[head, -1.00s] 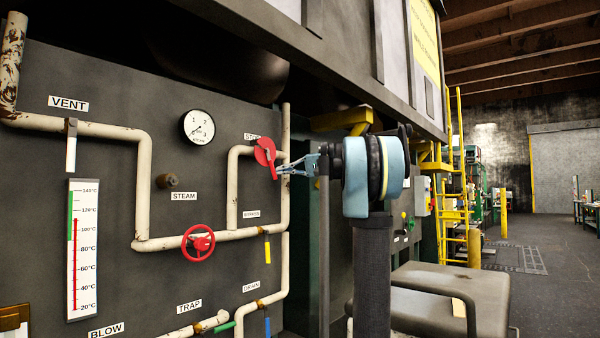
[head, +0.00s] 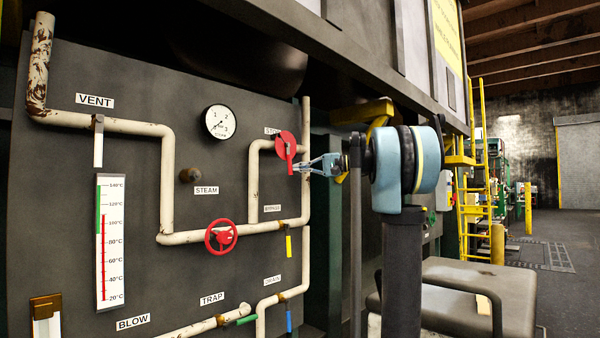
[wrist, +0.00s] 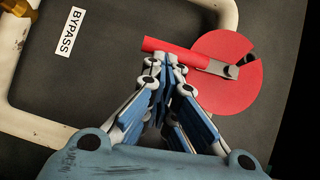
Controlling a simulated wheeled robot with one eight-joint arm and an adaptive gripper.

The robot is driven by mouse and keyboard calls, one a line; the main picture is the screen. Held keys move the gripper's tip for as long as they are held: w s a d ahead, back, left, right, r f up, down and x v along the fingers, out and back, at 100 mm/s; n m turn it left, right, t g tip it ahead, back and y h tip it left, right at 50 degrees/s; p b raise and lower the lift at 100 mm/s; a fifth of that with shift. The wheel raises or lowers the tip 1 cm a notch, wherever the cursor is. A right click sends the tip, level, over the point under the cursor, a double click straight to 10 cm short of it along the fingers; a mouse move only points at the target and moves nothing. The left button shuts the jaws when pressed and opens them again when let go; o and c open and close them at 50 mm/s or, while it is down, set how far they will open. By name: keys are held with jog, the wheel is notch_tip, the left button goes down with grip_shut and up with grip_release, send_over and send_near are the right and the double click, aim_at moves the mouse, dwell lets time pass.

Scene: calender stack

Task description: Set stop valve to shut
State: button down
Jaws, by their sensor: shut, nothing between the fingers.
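The stop valve (head: 286,144) is a red disc with a red handle bar, on the pipe at the right of the grey panel. In the head view the handle hangs nearly straight down. The wrist view shows the notched disc (wrist: 225,98), a metal bracket, and the handle bar (wrist: 174,52). My gripper (head: 299,167) is shut and empty, its tips at the handle's lower part. In the wrist view my gripper (wrist: 168,67) has its fingertips beside the bar; I cannot tell whether they touch it.
Cream pipes run around the valve, with the BYPASS label (wrist: 66,32) nearby. A red handwheel (head: 221,236) sits lower left and a pressure gauge (head: 220,121) upper left. Open floor (head: 570,255) lies at right.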

jog(key=w+v, duration=0.3)
jog(key=v, duration=1.1)
jog(key=s+r+x, duration=0.1)
jog(key=s+x, duration=0.1)
jog(key=x, duration=1.1)
jog(key=shift+s+a+f, duration=0.15)
jog(key=shift+a+f, duration=0.15)
